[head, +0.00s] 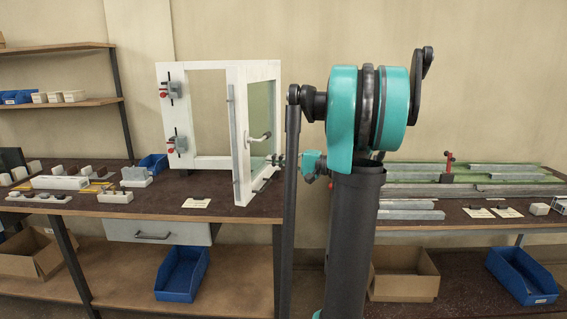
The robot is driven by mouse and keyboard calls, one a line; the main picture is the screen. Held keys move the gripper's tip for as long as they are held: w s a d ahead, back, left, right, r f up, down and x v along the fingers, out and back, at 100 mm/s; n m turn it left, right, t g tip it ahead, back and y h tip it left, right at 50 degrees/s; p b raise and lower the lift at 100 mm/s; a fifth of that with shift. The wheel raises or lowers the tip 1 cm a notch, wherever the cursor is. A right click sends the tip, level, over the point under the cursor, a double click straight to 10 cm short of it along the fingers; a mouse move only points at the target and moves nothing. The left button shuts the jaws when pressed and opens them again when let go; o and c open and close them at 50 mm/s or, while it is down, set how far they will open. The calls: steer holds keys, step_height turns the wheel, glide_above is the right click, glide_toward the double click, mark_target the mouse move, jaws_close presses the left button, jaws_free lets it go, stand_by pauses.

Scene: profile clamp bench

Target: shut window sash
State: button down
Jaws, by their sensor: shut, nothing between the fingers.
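A white window frame (205,66) stands upright on the bench. Its white sash (240,180) with a greenish glass pane (261,110) stands open, swung out from the frame towards me. A handle (259,137) sits on the sash's right-hand face. My gripper (272,160) is small in view, at the right side of the sash below the handle. It is shut with nothing held. Whether its tips touch the sash I cannot tell. My arm hides what lies right of the sash.
Red-tipped clamps (173,89) sit on the frame's left side. Small blocks (60,182) and a blue bin (153,163) are on the bench left. Metal profiles (440,189) lie on the right bench.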

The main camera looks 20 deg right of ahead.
mark_target(244, 157)
steer(key=x, duration=0.8)
